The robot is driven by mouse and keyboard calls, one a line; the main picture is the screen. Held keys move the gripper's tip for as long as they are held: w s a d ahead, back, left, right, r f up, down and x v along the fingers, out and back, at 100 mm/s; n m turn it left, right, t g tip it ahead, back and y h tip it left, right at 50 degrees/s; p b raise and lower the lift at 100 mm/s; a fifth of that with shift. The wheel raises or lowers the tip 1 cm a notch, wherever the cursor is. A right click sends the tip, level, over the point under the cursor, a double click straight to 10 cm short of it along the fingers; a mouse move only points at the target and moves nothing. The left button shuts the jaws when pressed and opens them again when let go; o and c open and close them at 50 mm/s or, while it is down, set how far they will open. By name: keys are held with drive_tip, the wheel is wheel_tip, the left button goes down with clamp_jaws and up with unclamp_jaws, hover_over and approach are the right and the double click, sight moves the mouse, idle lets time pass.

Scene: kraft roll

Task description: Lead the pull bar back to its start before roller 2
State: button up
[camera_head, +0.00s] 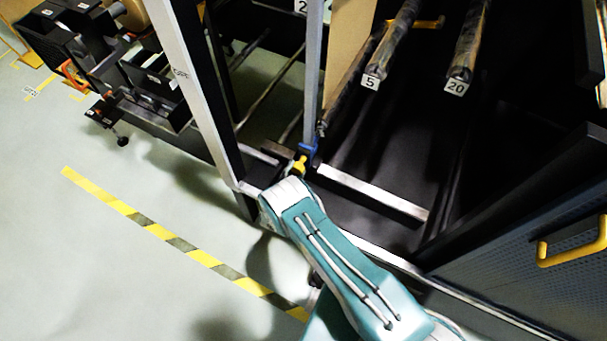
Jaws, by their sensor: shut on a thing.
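The pull bar (314,75) appears as a long pale metal bar, with a blue end piece (307,150) at its near end. A sheet of brown kraft paper (349,55) lies along its right side. My gripper (300,164) is at this near end, beyond my teal arm, and is shut on it beside a small yellow part. The fingers are small and partly hidden by my wrist. A label reading 2 (301,6) is cut by the top edge; the roller it marks is mostly out of view.
Rollers labelled 5 (372,82) and 20 (457,86) are to the right. A pale frame post (195,85) stands close left of my gripper. A blue perforated door with a yellow handle (570,246) is at lower right. Floor with striped tape (160,232) is clear at left.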

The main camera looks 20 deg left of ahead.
drive_tip(key=shift+s+a+f, duration=0.1)
drive_tip(key=shift+s+a, duration=0.05)
drive_tip(key=shift+a, duration=0.6)
drive_tip(key=shift+s+a+f, duration=0.1)
drive_tip(key=shift+s+a, duration=0.05)
drive_tip(key=shift+a, duration=0.55)
drive_tip(key=shift+r, duration=0.1)
wheel_tip(320, 180, up, 6)
drive_tip(key=a, duration=0.2)
drive_tip(key=shift+a+f, duration=0.2)
drive_tip(key=shift+f, duration=0.05)
drive_tip(key=d+r, duration=0.2)
drive_tip(key=r, duration=1.8)
drive_tip(key=d+r, duration=0.2)
drive_tip(key=r, duration=1.9)
drive_tip(key=shift+d+r, duration=0.15)
drive_tip(key=shift+d, duration=0.25)
